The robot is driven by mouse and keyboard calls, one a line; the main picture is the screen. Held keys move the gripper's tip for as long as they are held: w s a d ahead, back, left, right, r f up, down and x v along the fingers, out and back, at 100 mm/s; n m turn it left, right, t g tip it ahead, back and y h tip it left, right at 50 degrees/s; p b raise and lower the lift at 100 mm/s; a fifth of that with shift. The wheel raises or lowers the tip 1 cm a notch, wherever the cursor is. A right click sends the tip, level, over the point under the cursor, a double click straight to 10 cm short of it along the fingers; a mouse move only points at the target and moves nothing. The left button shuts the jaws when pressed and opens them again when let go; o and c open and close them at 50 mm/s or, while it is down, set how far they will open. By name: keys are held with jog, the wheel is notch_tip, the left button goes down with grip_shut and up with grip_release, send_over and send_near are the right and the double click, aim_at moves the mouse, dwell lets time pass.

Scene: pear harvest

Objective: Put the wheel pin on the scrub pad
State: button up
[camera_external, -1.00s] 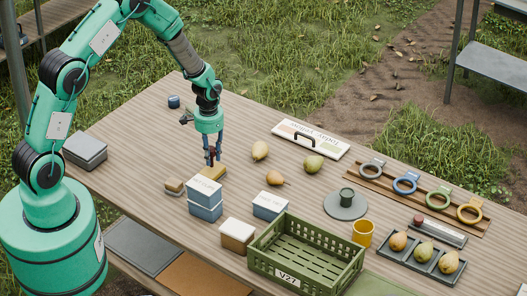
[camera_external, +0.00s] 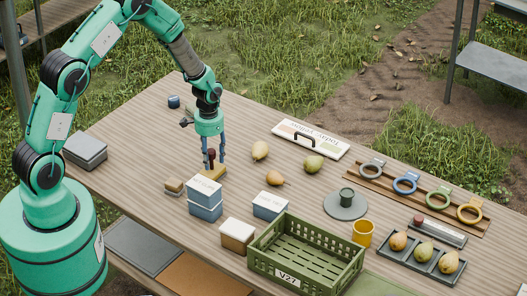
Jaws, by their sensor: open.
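The wheel pin (camera_external: 211,155), a small dark red piece, stands upright on the yellow scrub pad (camera_external: 213,177), as far as this small view shows. The pad lies on the wooden table, left of centre. My gripper (camera_external: 214,163) points straight down over the pad. Its blue fingers are open, one on each side of the pin, with a gap showing on the right side. The pin's lower end is hard to make out at this size.
Pears (camera_external: 260,150) lie to the right. A green crate (camera_external: 330,278) stands at the front. The table behind the gripper is mostly clear.

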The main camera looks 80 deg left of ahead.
jog(key=shift+r, duration=0.15)
jog(key=shift+r+p, duration=0.45)
jog(key=shift+r, duration=5.55)
